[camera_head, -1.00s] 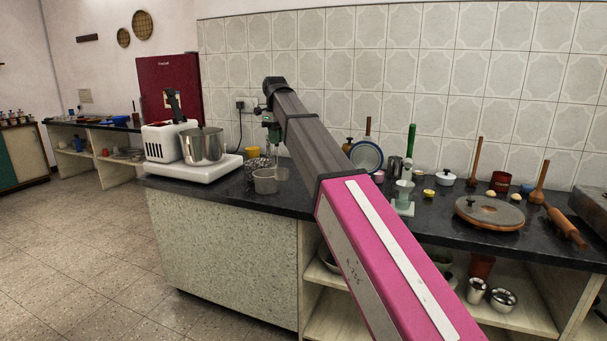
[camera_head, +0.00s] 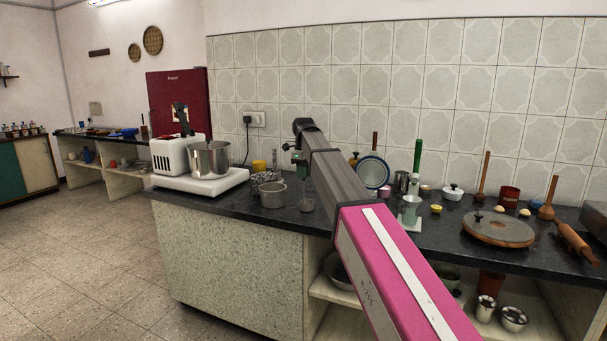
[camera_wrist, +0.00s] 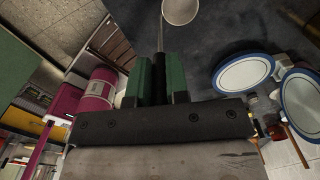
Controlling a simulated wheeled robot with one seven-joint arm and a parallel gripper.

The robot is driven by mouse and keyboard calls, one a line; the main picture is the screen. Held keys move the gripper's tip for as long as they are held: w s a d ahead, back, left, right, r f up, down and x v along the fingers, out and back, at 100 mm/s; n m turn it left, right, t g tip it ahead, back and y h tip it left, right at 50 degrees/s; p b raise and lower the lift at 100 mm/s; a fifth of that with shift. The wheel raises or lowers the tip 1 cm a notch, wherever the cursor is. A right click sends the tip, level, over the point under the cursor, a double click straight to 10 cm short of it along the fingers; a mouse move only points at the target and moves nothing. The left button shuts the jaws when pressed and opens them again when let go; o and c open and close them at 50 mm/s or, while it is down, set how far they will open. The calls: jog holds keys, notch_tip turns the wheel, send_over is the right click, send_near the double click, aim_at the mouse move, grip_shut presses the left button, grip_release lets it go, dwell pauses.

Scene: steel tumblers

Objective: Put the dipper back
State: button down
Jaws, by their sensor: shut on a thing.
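My gripper (camera_wrist: 157,82) shows in the wrist view with its two green fingers shut on the dipper's dark handle. A thin rod runs up from the fingers to the dipper's pale cup (camera_wrist: 180,10), which is cut off by the top edge. In the head view my gripper (camera_head: 298,158) is above the counter, to the upper right of a steel pot (camera_head: 272,193). A greyish, glass-like shape (camera_head: 307,202) lies below the gripper; I cannot tell whether it is the dipper's cup or a separate tumbler.
A mixer with a steel bowl (camera_head: 209,158) stands left on the dark counter (camera_head: 240,208). A wire basket (camera_head: 265,178) is behind the pot.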

jog(key=shift+f, duration=0.15)
jog(key=c, duration=1.1)
grip_release()
notch_tip(320, 180, up, 12)
jog(key=shift+r, duration=0.15)
